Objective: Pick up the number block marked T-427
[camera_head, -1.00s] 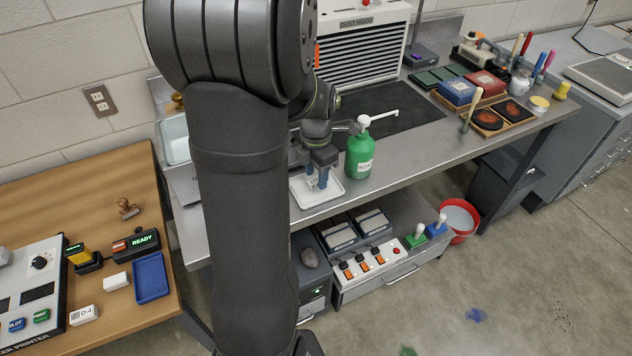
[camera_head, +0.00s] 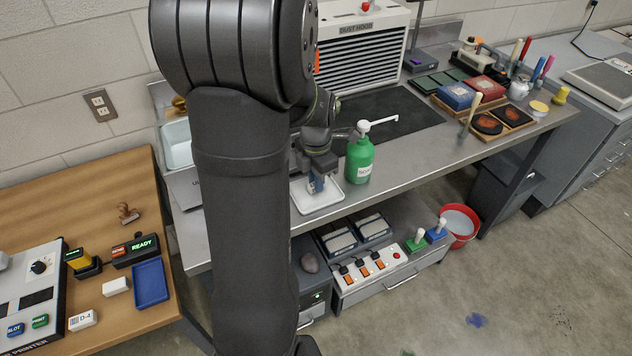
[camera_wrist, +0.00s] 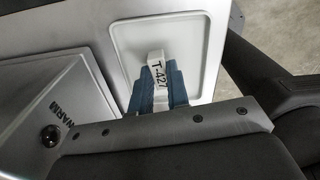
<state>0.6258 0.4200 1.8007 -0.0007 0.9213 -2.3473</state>
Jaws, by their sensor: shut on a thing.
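In the head view my gripper (camera_head: 317,184) is low over the same tray (camera_head: 329,202), and the block is mostly hidden by the fingers.
A green pump bottle (camera_head: 359,160) stands close to the right of the tray. Part of my own arm covers the middle left of the head view. A dark mat (camera_head: 400,118) lies clear behind the bottle.

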